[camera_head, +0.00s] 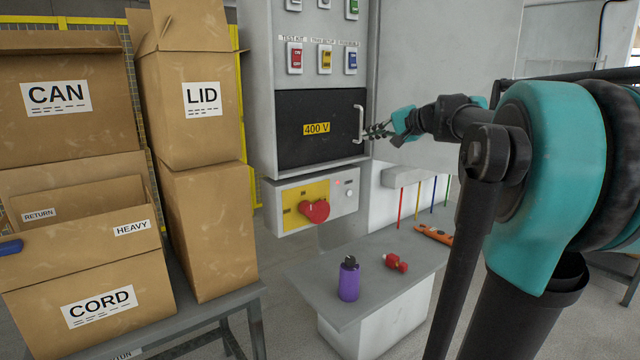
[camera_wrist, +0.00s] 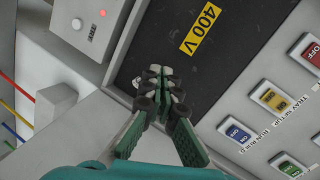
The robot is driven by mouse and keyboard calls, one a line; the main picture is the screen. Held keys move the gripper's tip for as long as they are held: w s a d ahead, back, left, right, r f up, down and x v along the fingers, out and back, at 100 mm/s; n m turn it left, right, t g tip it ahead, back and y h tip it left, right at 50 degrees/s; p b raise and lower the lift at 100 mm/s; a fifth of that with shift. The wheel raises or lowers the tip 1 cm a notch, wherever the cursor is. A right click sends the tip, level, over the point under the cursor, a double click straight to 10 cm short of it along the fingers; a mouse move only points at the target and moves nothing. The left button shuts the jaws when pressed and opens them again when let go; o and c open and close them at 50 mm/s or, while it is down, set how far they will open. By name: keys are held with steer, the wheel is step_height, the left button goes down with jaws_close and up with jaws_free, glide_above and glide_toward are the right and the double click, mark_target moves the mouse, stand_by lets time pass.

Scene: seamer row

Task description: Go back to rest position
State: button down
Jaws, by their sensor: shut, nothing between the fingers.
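My gripper (camera_head: 374,131) is shut and empty, at the right edge of the electrical cabinet in the head view. It is close to the white handle (camera_head: 359,123) of the black 400 V door (camera_head: 320,150); I cannot tell whether it touches. In the wrist view my gripper (camera_wrist: 158,72) has its fingertips together in front of the black 400 V door (camera_wrist: 215,65), which looks closed. The handle is mostly hidden behind the fingers there. My arm reaches in from the right of the head view.
Boxes marked CAN (camera_head: 60,130), LID (camera_head: 190,135) and CORD (camera_head: 60,325) stand at left. Below the door is a red rotary switch (camera_head: 314,211). A grey bench (camera_head: 345,300) holds a purple bottle (camera_head: 348,279), a red item (camera_head: 397,263) and an orange tool (camera_head: 434,235). Coloured rods (camera_head: 418,200) hang above it.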

steer(key=s+f+n+g+h, duration=0.15)
steer(key=s+f, duration=0.25)
steer(key=f, duration=0.6)
steer(key=s+f+n+g+h, duration=0.1)
steer(key=s+f+n+h, duration=0.2)
steer(key=f, duration=0.7)
steer(key=s+f+g+h, duration=0.15)
steer(key=s+f, duration=0.35)
steer(key=f, duration=0.5)
steer(key=s+d+f+n+g+h, duration=0.1)
steer(key=s+d+f, duration=0.1)
steer(key=s+f, duration=0.5)
steer(key=s+d+f+n+g+h, duration=0.1)
steer(key=s+d+f+h, duration=0.1)
steer(key=s+f, duration=0.6)
steer(key=s, duration=0.4)
steer(key=shift+s+g, duration=0.25)
steer(key=shift+g, duration=0.05)
